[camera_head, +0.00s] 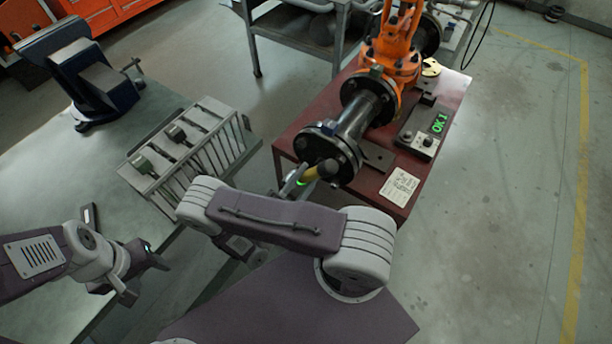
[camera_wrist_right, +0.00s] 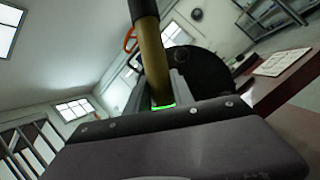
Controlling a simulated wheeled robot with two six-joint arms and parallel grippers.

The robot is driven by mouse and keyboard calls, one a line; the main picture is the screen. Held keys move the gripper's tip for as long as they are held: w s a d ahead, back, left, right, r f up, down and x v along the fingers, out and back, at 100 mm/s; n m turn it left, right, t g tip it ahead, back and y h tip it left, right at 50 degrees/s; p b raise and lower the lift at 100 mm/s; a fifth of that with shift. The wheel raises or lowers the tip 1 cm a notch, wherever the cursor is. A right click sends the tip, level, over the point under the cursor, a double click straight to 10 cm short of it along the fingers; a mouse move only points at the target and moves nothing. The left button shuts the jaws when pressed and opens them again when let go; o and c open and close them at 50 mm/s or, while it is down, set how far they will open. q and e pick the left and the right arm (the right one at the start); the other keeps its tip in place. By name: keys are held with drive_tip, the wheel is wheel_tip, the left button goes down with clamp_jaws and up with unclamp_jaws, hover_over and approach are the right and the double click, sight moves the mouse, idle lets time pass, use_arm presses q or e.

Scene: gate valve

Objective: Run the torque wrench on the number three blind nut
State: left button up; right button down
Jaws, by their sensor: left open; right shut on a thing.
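My right gripper (camera_head: 298,182) is shut on a torque wrench (camera_head: 313,174) with a yellow shaft and dark ends. The wrench is at the lower front of the black blind flange (camera_head: 318,143), with its dark end overlapping the flange's lower edge. I cannot tell whether it sits on a nut, or which nut is number three. In the right wrist view the wrench (camera_wrist_right: 153,62) rises from the jaws, and the dark round flange (camera_wrist_right: 203,72) is behind it. My left gripper (camera_head: 146,273) is open and empty over the lower left, away from the flange.
The flange ends a dark pipe (camera_head: 356,113) from an orange valve (camera_head: 396,52) on a red bench (camera_head: 290,150). A box with a green display (camera_head: 424,131) and a paper card (camera_head: 400,186) lie right. A slotted rack (camera_head: 215,112) and blue vise (camera_head: 105,95) stand left.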

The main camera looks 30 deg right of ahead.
drive_tip(key=shift+d+r, duration=0.1)
drive_tip(key=shift+w+d, duration=0.35)
drive_tip(key=shift+d, duration=0.4)
drive_tip(key=shift+w+d, duration=0.3)
drive_tip(key=shift+d, duration=0.4)
drive_tip(key=shift+w+d+p, duration=0.3)
drive_tip(key=shift+d, duration=0.5)
idle(2.0)
drive_tip(key=shift+a, duration=0.15)
idle(2.4)
drive_tip(key=shift+s+a, duration=0.3)
drive_tip(key=shift+a, duration=0.35)
drive_tip(key=shift+s+a, duration=0.25)
drive_tip(key=shift+a, duration=0.4)
drive_tip(key=shift+s+a, duration=0.3)
drive_tip(key=shift+a, duration=0.35)
